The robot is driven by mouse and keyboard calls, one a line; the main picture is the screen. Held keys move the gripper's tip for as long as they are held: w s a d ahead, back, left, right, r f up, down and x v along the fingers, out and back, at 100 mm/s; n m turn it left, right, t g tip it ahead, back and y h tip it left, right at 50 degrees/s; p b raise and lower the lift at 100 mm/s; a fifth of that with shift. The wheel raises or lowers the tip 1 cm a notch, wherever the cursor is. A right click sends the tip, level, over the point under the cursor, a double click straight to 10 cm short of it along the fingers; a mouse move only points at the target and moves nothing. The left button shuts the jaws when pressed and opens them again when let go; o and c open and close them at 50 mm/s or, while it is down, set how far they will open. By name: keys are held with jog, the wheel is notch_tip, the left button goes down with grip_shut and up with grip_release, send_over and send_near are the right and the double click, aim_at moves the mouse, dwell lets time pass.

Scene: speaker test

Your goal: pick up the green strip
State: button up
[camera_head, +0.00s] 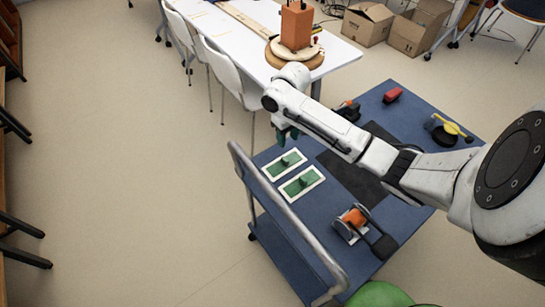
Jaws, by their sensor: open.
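Two green strips in white frames lie side by side on the blue cart top near its left end. The farther green strip (275,170) and the nearer green strip (292,189) each have a small dark green raised piece on top. I cannot tell which one the task means. My white arm reaches in from the right across the cart.
The blue cart (263,158) has a grey rail (283,236) along its left side. It carries an orange-and-black device (354,218), a red block (392,95), a yellow-and-black tool (446,130) and a dark mat (349,177). A white table (225,37) with chairs stands behind. Open floor lies left.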

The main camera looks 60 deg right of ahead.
send_over(285, 159)
jog(key=d, duration=0.1)
notch_tip(285, 159, down, 5)
jog(key=shift+w+f, duration=0.1)
jog(key=shift+w, duration=0.05)
jog(key=shift+a+f+p, duration=0.2)
jog(key=shift+a+f, duration=0.05)
jog(key=shift+f, duration=1.15)
jog(key=shift+a+f+p, duration=0.2)
jog(key=shift+f, duration=1.15)
grip_shut()
